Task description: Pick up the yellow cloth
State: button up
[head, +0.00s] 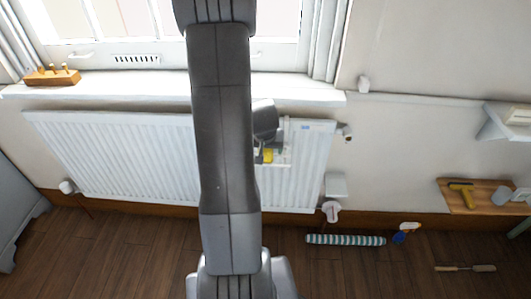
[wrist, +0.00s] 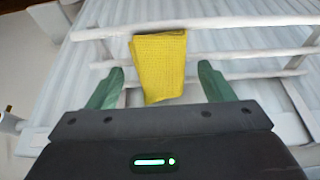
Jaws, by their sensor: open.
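The yellow cloth (wrist: 160,68) hangs folded over a white rail of a rack in front of the radiator, in the middle of the wrist view. In the head view only a small part of the yellow cloth (head: 268,155) shows beside my arm. My gripper (wrist: 161,88) is open, with one green finger on each side of the cloth's lower part and a gap on both sides. The cloth is not gripped. In the head view my arm hides most of the rack and the gripper's fingers cannot be made out.
The white rack's rails (wrist: 215,22) run across in front of the ribbed radiator (head: 120,150). A windowsill (head: 130,90) with a wooden peg block (head: 52,76) is above. A striped roll (head: 345,240) and a brush-like tool (head: 465,268) lie on the floor. A wooden shelf (head: 483,203) is at right.

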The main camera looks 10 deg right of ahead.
jog(key=shift+w+f, duration=0.1)
jog(key=shift+f, duration=0.1)
jog(key=c, duration=1.1)
